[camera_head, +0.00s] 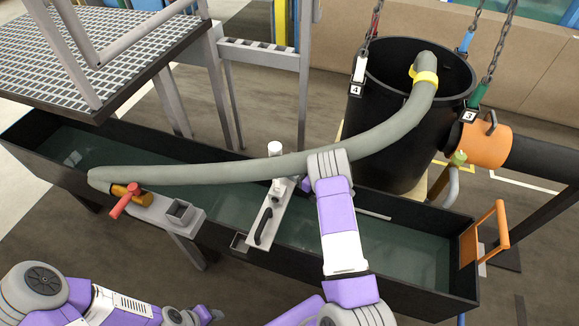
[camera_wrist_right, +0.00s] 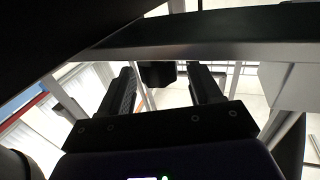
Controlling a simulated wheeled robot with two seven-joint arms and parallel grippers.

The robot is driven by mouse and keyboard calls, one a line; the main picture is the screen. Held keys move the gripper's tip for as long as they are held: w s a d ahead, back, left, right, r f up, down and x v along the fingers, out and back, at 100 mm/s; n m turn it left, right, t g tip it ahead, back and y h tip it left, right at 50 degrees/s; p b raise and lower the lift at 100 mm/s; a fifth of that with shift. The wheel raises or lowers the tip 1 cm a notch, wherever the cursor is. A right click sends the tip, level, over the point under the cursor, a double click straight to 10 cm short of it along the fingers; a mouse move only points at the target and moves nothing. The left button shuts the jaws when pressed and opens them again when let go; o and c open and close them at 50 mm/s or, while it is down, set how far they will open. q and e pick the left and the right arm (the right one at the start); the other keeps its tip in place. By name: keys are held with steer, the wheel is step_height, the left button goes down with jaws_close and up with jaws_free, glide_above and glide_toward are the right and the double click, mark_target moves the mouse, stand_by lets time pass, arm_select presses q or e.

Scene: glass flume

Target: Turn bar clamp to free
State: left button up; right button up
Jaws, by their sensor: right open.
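A pale bar (camera_head: 265,217) with a black handle (camera_head: 263,226) and a white knob (camera_head: 276,157) lies across the flume (camera_head: 100,150). A red handle (camera_head: 124,200) on a brown cylinder sits on another bracket near the hose's left end. I cannot tell which fitting is the bar clamp. My right gripper (camera_head: 306,184) is mostly hidden by its own arm, just right of the pale bar. In the right wrist view my right gripper (camera_wrist_right: 162,82) is open, with a dark block (camera_wrist_right: 157,75) beyond and between its fingers. My left gripper (camera_head: 212,316) barely shows at the bottom edge.
A thick grey hose (camera_head: 230,172) runs above the flume to a black tank (camera_head: 385,135) hung on chains. An orange handle (camera_head: 490,230) stands at the flume's right end. A grated platform (camera_head: 110,50) overhangs the left end. A dark beam (camera_wrist_right: 200,35) crosses above my right fingers.

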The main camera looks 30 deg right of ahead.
steer(key=shift+w+a, duration=0.25)
steer(key=shift+w, duration=0.3)
steer(key=c, duration=0.9)
steer(key=shift+r+m+t+h+p, duration=0.1)
steer(key=shift+m+t+h+p, duration=0.25)
steer(key=shift+m+h, duration=0.65)
steer(key=shift+m+t+h, duration=0.35)
steer(key=shift+m+h, duration=0.25)
steer(key=shift+h, duration=0.9)
steer(key=o, duration=0.9)
